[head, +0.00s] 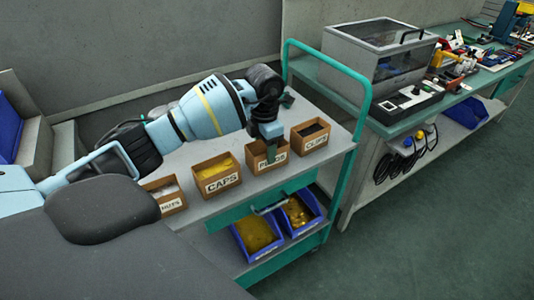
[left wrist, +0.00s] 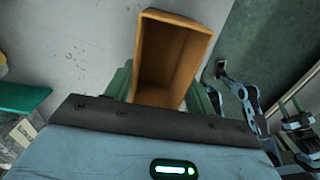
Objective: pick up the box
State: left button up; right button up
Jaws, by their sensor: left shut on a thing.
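The box in my left gripper (head: 268,140) is a small open-topped brown cardboard box (head: 257,161) with a white label that starts with P and is partly covered by a finger. It is third from the left in a row on the grey cart top. My gripper comes down from above, with one green finger across its front. In the left wrist view the box (left wrist: 172,58) sits between the two fingers, and its inside looks empty. I cannot tell whether its base touches the cart top.
The CAPS box (head: 218,184) with yellow contents stands close left, the CLIPS box (head: 311,146) close right. Another labelled box (head: 170,204) is further left. A green cart rail (head: 362,75) rises at the right. Blue bins (head: 257,238) sit below. A bench (head: 400,125) stands beyond.

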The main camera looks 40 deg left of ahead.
pick_arm(q)
jog(key=shift+r, duration=0.15)
notch_tip(320, 180, up, 9)
jog(key=shift+f, duration=0.1)
jog(key=shift+r, duration=0.5)
